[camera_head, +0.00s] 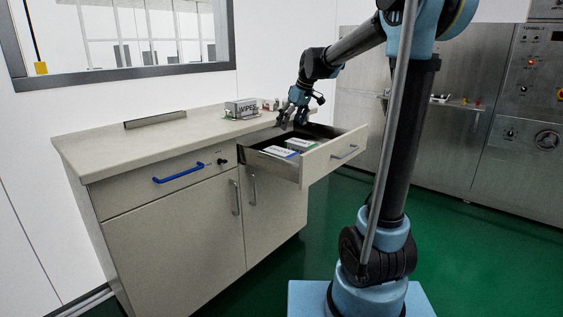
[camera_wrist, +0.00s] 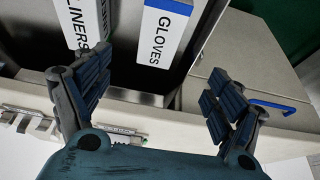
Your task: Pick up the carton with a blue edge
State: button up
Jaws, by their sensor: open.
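The carton with a blue edge (camera_wrist: 162,32) is white, marked GLOVES, and lies in the open drawer. In the head view this carton (camera_head: 280,152) is at the drawer's near-left part. A green-edged carton marked LINERS (camera_wrist: 83,20) lies beside it; in the head view this carton (camera_head: 301,144) is behind and to the right. My gripper (camera_head: 292,122) is over the back of the drawer, by the counter edge. In the wrist view my gripper (camera_wrist: 160,78) has its fingers spread with nothing between them. The GLOVES carton lies ahead of the fingers, apart from them.
The open drawer (camera_head: 332,151) juts out from the cabinet. A WIPES box (camera_head: 241,107) and small items stand on the counter (camera_head: 130,138) near my gripper. A closed drawer with a blue handle (camera_head: 178,173) is to the left. The green floor is clear in front.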

send_near(281, 151)
jog(key=x, duration=0.5)
jog(key=shift+w+a+f, duration=0.1)
jog(key=shift+w+a, duration=0.1)
jog(key=shift+x, duration=2.85)
jog(key=shift+s+d+f, duration=0.1)
jog(key=shift+s+d, duration=0.05)
jog(key=shift+d, duration=0.05)
jog(key=c, duration=1.3)
